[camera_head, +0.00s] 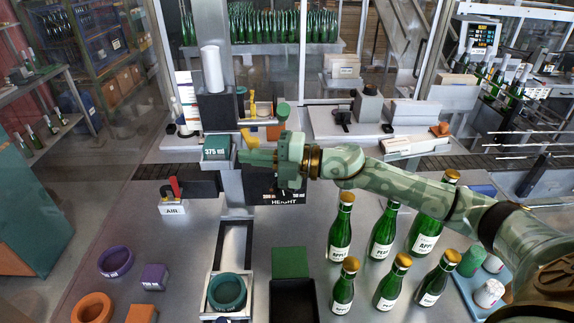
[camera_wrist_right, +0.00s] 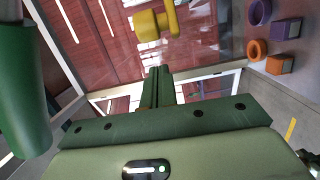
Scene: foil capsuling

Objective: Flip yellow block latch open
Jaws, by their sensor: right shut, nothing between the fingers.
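The yellow latch (camera_head: 250,138) is on the machine's column, just above and behind my right gripper in the head view. In the right wrist view the yellow latch (camera_wrist_right: 155,24) is a block with a short arm at its right, beyond the fingertips and apart from them. My right gripper (camera_head: 241,157) points left in front of the column, beside the green "375 ml" block (camera_head: 216,147). Its fingers (camera_wrist_right: 159,73) are together with nothing between them. I cannot tell whether the fingers touch the column. My left gripper is not in view.
A dark "HEIGHT" panel (camera_head: 283,199) is below the gripper. Several green bottles (camera_head: 340,236) with gold caps stand under my right arm. A red-handled "AIR" valve (camera_head: 173,190) is at left. Purple (camera_head: 115,261) and orange (camera_head: 91,307) rings lie at front left.

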